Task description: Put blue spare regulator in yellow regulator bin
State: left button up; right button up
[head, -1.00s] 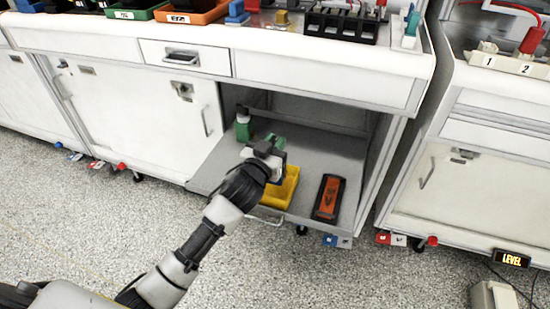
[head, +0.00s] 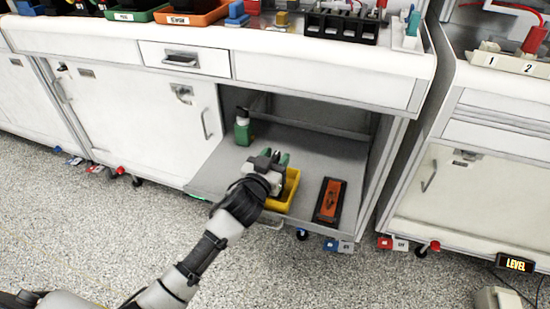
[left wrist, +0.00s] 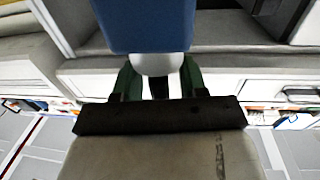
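My left gripper (head: 276,158) is above and partly in front of the yellow bin (head: 291,188) on the cabinet's lower shelf. In the left wrist view, the green fingers of my left gripper (left wrist: 158,82) stand on either side of the pale neck of a blue part, the blue spare regulator (left wrist: 148,25), and appear closed on it. In the head view the blue regulator is hidden by my gripper and wrist, so I cannot tell how deep it sits relative to the bin. My right gripper is not in view.
A green bottle-shaped part (head: 243,128) stands at the back left of the grey shelf (head: 215,178). An orange and black device (head: 329,201) lies right of the bin. The white worktop (head: 300,60) overhangs the shelf; the cabinet's side wall (head: 378,165) is at right.

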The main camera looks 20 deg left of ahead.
pick_arm(q)
jog(key=shift+r, duration=0.1)
jog(key=shift+s, duration=0.15)
jog(key=s+a+p, duration=0.2)
jog(key=s, duration=1)
jog(key=s+f+g+y, duration=0.1)
jog(key=s+f+g, duration=0.5)
jog(key=s, duration=0.4)
jog(key=s+a+f+g+y, duration=0.1)
jog(key=s+f+g, duration=0.6)
jog(key=s, duration=0.4)
jog(key=shift+a+f+g, duration=0.2)
jog(key=shift+f+g, duration=0.1)
jog(key=shift+g, duration=0.4)
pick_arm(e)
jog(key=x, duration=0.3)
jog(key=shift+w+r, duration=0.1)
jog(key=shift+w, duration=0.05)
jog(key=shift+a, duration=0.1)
